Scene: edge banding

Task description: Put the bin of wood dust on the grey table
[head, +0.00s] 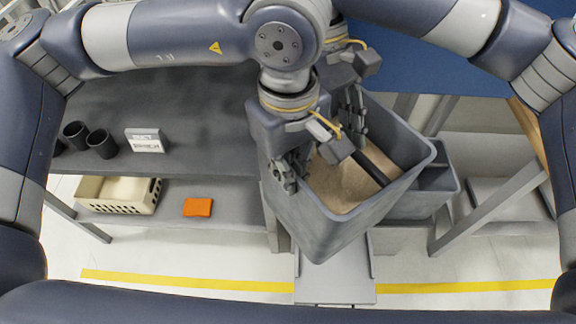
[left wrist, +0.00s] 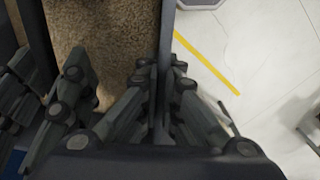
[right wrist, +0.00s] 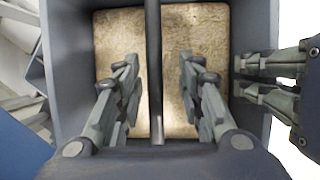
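The grey bin of wood dust (head: 345,225) is in front of me in the head view, beside the grey table (head: 190,95). Brown dust fills its inside, and a dark bar crosses it. My left gripper (head: 288,165) is shut on the bin's left wall; the left wrist view shows that wall (left wrist: 168,50) between its fingers. My right gripper (right wrist: 160,85) is over the dust in the right wrist view, its fingers apart on either side of the dark bar (right wrist: 153,50) with gaps. In the head view the right gripper is partly hidden behind my left arm.
Black cups (head: 102,143) and a white card (head: 145,141) stand on the grey table's left part. A beige basket (head: 118,193) and an orange item (head: 198,207) lie on its lower shelf. Another grey bin (head: 432,180) is behind right. The tabletop's middle is clear.

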